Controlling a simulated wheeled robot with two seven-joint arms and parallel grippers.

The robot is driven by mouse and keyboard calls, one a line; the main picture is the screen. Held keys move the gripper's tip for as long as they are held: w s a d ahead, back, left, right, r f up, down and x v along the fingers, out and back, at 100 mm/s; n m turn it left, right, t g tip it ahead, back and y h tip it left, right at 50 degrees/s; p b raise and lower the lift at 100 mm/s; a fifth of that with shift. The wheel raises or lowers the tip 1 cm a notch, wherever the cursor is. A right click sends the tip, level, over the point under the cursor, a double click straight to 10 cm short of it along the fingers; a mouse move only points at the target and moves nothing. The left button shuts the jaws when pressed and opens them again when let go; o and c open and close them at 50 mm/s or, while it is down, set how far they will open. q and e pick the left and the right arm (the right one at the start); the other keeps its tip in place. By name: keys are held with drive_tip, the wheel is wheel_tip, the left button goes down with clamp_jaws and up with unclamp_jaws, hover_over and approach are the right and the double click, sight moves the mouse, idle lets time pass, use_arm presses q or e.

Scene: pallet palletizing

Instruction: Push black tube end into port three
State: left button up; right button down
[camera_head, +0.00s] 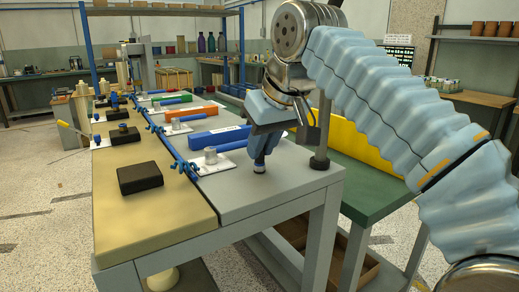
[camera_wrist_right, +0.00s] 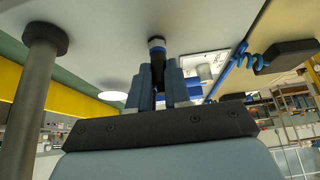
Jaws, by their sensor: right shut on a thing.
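My right gripper (camera_head: 261,154) points down over the grey right part of the front table. It is shut on the black tube end (camera_head: 259,168), which pokes out below the fingers, close to the tabletop; I cannot tell if it touches. In the right wrist view the fingers (camera_wrist_right: 157,82) pinch the black tube end (camera_wrist_right: 156,44), which has a pale and blue band. The nearest white plate with a grey port (camera_head: 212,158) lies left of the gripper, apart from it. More plates with ports (camera_head: 178,127) run toward the back. Port numbers are unreadable. My left gripper is out of view.
A blue bar (camera_head: 215,137), an orange bar (camera_head: 194,114) and a green bar (camera_head: 173,101) lie between the plates. Blue coiled cable (camera_head: 181,163) runs along the table's seam. A black block (camera_head: 140,178) sits at left. A dark-based post (camera_head: 319,161) stands just right of the gripper.

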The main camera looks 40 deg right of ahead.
drive_tip(key=shift+r+p, duration=0.95)
drive_tip(key=shift+r, duration=1.55)
drive_tip(key=c, duration=1.7)
unclamp_jaws()
clamp_jaws()
